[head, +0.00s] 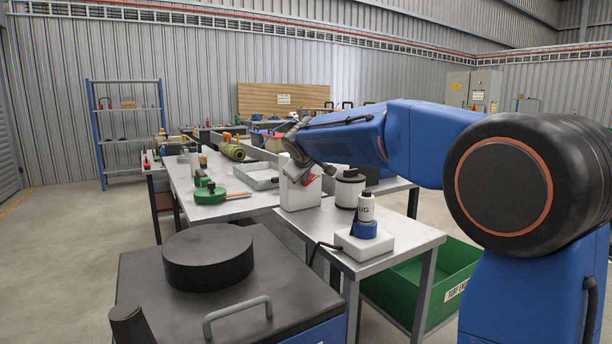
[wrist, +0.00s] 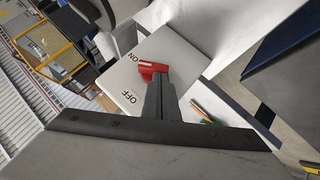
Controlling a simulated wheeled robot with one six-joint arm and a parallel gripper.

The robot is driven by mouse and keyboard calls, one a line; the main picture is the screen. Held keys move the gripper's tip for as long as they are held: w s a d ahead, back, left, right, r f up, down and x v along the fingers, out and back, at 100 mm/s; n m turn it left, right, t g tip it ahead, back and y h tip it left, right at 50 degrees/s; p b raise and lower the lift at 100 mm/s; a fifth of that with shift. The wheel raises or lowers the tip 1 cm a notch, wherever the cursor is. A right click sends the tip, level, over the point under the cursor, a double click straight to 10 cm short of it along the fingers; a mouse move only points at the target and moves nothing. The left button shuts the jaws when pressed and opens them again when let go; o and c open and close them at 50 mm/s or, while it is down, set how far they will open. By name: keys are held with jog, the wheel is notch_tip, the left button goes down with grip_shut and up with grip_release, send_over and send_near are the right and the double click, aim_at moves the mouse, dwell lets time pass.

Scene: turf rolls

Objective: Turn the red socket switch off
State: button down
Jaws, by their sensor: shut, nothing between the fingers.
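The socket is a white box (head: 299,194) standing on the metal table, and it also shows in the wrist view (wrist: 182,47). Its face carries the printed words ON and OFF. The red switch (wrist: 150,68) on that face lies closer to the ON word than to the OFF word; a bit of red (head: 309,180) shows in the head view. My gripper (wrist: 160,82) is shut and empty, its dark fingertips right at the red switch and covering part of it. I cannot tell whether they touch. In the head view my gripper (head: 304,172) is at the box's upper part.
A white-topped bottle (head: 366,207) in a blue holder stands on a white base at the near table. A dark-and-white canister (head: 349,188) stands close right of the box. Green tools (head: 208,192) lie on the left table. A green crate (head: 410,290) sits below.

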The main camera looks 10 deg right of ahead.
aim_at(304, 185)
jog(key=f+n+t+h, duration=0.2)
jog(key=h, duration=0.1)
jog(key=f+n+t+h, duration=0.1)
jog(key=n, duration=0.1)
jog(key=shift+s+a+f+t+h, duration=0.15)
jog(key=shift+a+t+h, duration=0.15)
jog(key=shift+a+h, duration=0.1)
jog(key=shift+d+f, duration=0.15)
jog(key=shift+f, duration=0.25)
dwell(0.9)
